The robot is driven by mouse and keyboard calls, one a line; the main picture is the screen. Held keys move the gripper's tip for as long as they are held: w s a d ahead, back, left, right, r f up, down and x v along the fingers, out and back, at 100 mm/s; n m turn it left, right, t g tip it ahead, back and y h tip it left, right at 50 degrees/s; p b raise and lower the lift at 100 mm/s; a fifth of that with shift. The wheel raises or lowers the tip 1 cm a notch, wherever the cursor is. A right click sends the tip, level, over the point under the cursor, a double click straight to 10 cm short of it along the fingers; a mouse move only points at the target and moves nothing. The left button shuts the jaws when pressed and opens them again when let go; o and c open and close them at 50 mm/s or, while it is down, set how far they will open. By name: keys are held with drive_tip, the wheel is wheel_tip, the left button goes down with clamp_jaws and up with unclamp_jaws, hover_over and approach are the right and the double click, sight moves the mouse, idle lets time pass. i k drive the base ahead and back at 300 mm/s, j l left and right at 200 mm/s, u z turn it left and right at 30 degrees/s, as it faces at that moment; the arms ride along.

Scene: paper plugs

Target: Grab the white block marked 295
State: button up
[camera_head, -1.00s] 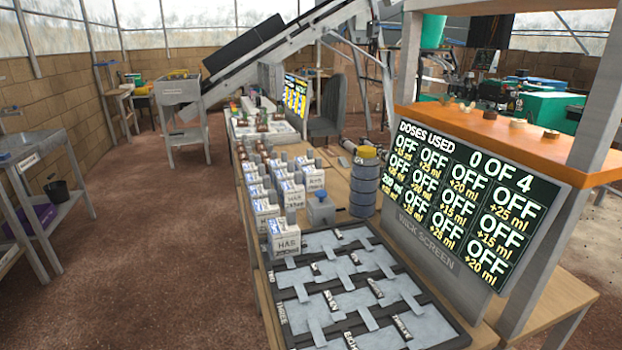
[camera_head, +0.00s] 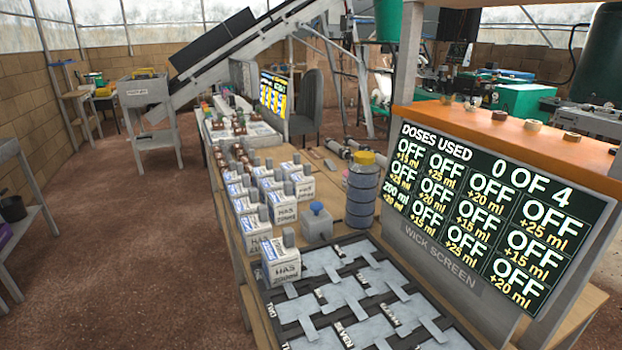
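Several white blocks with grey upright pegs on top stand in rows on the left part of the wooden bench. The nearest white block (camera_head: 282,264) stands at the corner of the dark patterned board; its front reads "HAS" above a number too small to read surely. Other white blocks stand behind it, including one at the left (camera_head: 252,232), one in the middle (camera_head: 284,209) and one at the right (camera_head: 304,187). Their numbers are blurred, and some are partly hidden by blocks in front. I cannot tell which is marked 295. My gripper is not in view.
A grey box with a blue knob (camera_head: 317,225) and a yellow-lidded blue jar (camera_head: 362,190) stand right of the blocks. The board (camera_head: 268,312) fills the near bench. A large wick screen (camera_head: 480,205) stands at the right, showing 0 of 4 doses used. Open brown floor (camera_head: 130,250) lies to the left.

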sight(303, 181)
drive_tip(key=i+j+z, duration=0.25)
drive_tip(key=j, duration=0.5)
drive_tip(key=i+j+z, duration=0.25)
drive_tip(key=j, duration=0.5)
drive_tip(key=i+j+z, duration=0.1)
drive_tip(key=j+z, duration=0.15)
drive_tip(key=j, duration=0.5)
drive_tip(key=j+z, duration=0.2)
drive_tip(key=j, duration=0.65)
